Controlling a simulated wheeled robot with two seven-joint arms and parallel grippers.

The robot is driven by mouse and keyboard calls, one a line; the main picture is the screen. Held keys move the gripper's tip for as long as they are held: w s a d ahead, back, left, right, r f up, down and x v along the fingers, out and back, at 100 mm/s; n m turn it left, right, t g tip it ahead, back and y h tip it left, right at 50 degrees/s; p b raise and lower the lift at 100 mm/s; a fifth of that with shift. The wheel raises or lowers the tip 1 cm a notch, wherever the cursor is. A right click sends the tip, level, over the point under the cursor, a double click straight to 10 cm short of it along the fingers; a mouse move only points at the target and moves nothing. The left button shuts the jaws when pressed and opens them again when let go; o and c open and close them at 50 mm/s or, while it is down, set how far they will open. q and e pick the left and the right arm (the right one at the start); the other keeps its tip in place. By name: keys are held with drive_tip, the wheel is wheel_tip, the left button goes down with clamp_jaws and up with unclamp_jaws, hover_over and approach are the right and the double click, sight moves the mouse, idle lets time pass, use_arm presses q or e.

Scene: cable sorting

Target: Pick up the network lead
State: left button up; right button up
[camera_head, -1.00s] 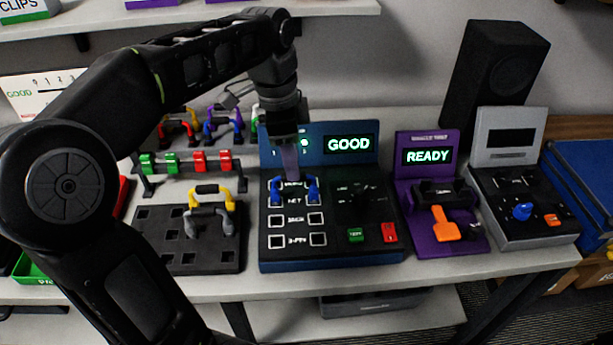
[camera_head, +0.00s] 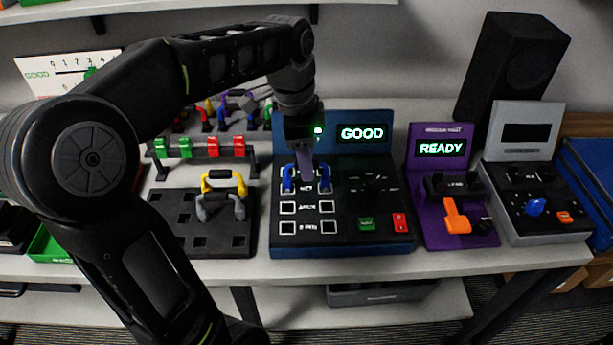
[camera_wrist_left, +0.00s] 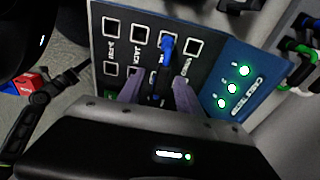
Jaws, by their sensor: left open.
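The network lead, with blue plugs (camera_head: 288,179), sits on the upper left part of the blue cable tester (camera_head: 290,250), whose screen reads GOOD. My left gripper (camera_head: 306,177) is open and points down between the two blue plugs. In the left wrist view the open fingers (camera_wrist_left: 157,92) are over the tester. The lead's middle is mostly hidden by the fingers. My right gripper is not in view.
A black socket board (camera_head: 175,240) with a yellow and a grey lead stands left of the tester. Behind it is a rack (camera_head: 200,148) with green and red clips. A purple READY device (camera_head: 425,235) and a grey control box (camera_head: 550,232) stand to the right.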

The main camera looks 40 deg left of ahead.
use_arm(q)
drive_tip(key=f, duration=0.4)
drive_tip(key=shift+w+d+f, duration=0.15)
drive_tip(key=shift+w+f, duration=0.05)
idle(0.3)
clamp_jaws()
idle(0.5)
